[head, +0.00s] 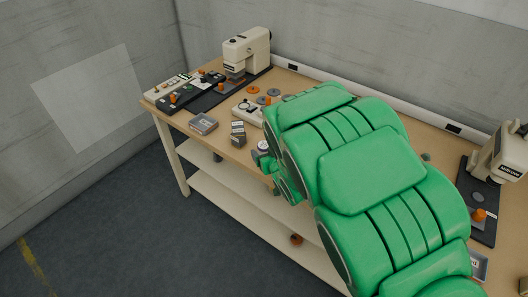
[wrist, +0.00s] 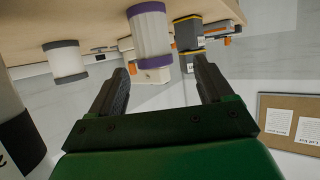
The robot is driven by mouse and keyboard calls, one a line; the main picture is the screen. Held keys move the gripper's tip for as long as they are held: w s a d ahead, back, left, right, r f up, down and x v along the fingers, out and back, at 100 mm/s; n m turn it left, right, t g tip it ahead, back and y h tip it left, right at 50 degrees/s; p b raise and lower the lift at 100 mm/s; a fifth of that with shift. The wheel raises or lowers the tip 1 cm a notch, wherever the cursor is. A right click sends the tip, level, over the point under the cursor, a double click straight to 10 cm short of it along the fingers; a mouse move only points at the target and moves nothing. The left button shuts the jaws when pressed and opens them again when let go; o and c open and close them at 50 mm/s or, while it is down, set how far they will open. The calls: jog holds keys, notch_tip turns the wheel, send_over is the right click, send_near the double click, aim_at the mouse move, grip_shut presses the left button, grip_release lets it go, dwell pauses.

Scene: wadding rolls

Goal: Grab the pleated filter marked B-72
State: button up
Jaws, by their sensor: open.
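My gripper (wrist: 160,66) is open and empty in the wrist view, where the scene appears upside down. A white cylinder with purple end bands (wrist: 151,36) shows beyond and between the fingertips, apart from them. A white cylinder with dark grey bands (wrist: 66,62) stands to the left. A larger white cylinder with a black band (wrist: 20,140) is cut off at the left edge. I cannot read a B-72 mark on any of them, so I cannot tell which is the filter.
A workbench (head: 175,122) runs along the wall. On it are a beige machine (head: 247,50), a second machine (head: 500,155), a grey tray (head: 203,124) and a small box (head: 238,133). A lower shelf (head: 232,200) is mostly clear. A noticeboard (wrist: 290,122) hangs on the wall.

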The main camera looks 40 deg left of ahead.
aim_at(266, 150)
jog(key=shift+w+a+f, duration=1.05)
jog(key=shift+w+f, duration=0.1)
jog(key=shift+f, duration=0.1)
jog(key=shift+x, duration=0.95)
jog(key=c, duration=1)
